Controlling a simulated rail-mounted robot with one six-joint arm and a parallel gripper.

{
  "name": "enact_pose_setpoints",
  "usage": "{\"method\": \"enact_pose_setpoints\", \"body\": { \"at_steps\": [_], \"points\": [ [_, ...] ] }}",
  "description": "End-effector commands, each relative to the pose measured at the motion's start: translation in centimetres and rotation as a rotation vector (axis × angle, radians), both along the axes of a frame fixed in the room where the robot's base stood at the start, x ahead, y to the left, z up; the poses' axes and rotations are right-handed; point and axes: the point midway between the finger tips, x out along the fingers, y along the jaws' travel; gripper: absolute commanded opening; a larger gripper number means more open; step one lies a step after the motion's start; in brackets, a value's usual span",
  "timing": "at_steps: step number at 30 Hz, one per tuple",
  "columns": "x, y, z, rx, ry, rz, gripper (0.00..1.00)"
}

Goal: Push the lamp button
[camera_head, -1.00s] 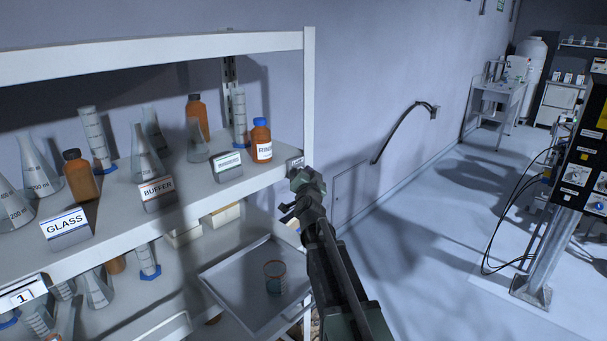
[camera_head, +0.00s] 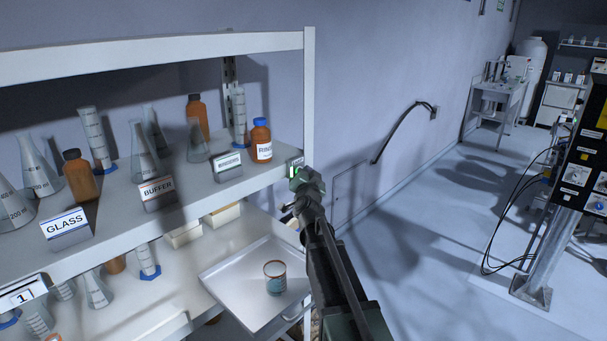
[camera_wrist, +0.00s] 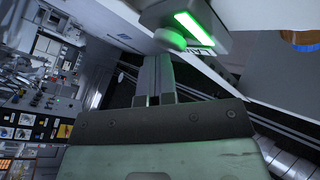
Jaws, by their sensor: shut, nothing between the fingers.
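The lamp switch unit is a small box (camera_head: 292,163) at the right front corner of the upper shelf, largely hidden behind my gripper (camera_head: 299,180) in the head view. In the wrist view it shows a glowing green strip (camera_wrist: 195,28) and a round green button (camera_wrist: 169,38) beside it. My gripper (camera_wrist: 154,57) is shut and empty, its fingertips right at the button. I cannot tell whether they are touching it. The lower shelf, with its tray (camera_head: 225,281), is brightly lit.
The upper shelf holds flasks, bottles such as the blue-capped one (camera_head: 261,141), and label blocks close left of my gripper. A white shelf post (camera_head: 309,95) stands just behind it. A cup (camera_head: 275,277) stands in the tray below.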

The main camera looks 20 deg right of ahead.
Motion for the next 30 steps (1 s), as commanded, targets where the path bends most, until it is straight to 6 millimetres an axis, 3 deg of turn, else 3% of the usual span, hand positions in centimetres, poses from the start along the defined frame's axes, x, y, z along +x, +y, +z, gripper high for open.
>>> {"method": "enact_pose_setpoints", "body": {
  "at_steps": [11, 24, 30],
  "points": [
    [0.7, 0.3, 0.0, 0.0, 0.0, 0.001, 0.0],
    [0.0, 0.1, -0.1, 0.0, 0.001, 0.002, 0.0],
    [-1.9, -0.7, -0.1, -0.001, 0.0, 0.0, 0.0]
  ]
}}
